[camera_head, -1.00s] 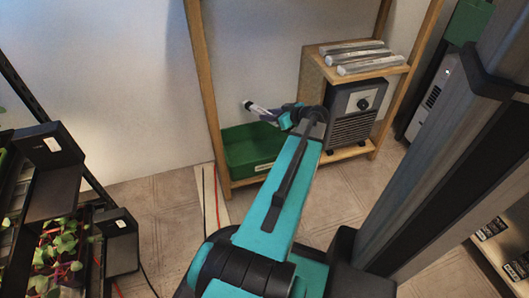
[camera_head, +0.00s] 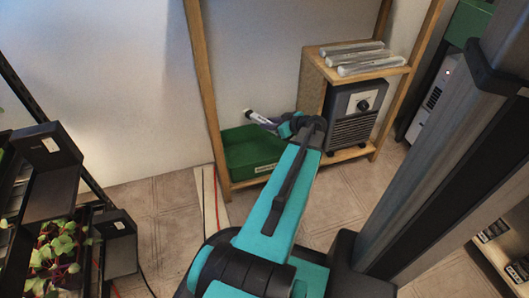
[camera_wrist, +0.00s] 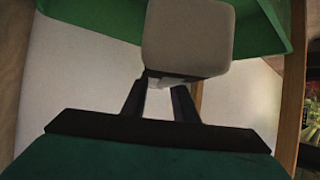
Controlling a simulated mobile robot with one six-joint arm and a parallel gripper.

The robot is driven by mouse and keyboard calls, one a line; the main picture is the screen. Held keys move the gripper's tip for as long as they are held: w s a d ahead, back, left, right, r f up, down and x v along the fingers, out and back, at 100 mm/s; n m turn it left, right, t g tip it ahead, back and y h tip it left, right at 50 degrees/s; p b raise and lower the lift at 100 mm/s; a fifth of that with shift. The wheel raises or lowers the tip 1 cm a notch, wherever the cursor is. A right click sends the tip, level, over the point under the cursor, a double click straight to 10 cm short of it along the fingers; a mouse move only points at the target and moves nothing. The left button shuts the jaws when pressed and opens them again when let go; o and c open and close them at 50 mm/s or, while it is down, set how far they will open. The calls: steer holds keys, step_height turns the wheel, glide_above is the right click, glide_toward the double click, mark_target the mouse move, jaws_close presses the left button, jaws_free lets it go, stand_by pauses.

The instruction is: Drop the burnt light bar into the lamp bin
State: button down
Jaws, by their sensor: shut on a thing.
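The burnt light bar (camera_head: 259,117) is a pale stick with a dark band. My gripper (camera_head: 280,126) is shut on its right part, and the bar tilts up to the left. The green lamp bin (camera_head: 251,166) stands low in the wooden rack, and the bar is above its back edge in the head view. In the wrist view, my gripper (camera_wrist: 167,84) holds the bar, seen as a blunt grey-beige end (camera_wrist: 187,35), with the green bin (camera_wrist: 75,35) behind it. How high the bar is above the bin is hard to tell.
Right of the bin stands a dark heater-like box (camera_head: 355,112), with several clear tubes (camera_head: 355,58) on the wooden shelf (camera_head: 371,73) above. A wooden post (camera_head: 207,95) rises at the bin's left. Seedling trays (camera_head: 58,255) are at left.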

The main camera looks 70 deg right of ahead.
steer(key=shift+f, duration=0.95)
steer(key=c, duration=1.3)
jaws_free()
steer(key=shift+c, duration=0.2)
steer(key=shift+s, duration=0.1)
steer(key=p+v, duration=0.4)
steer(key=v, duration=0.9)
steer(key=shift+s+r, duration=0.15)
steer(key=shift+s, duration=0.15)
steer(key=shift+s, duration=0.1)
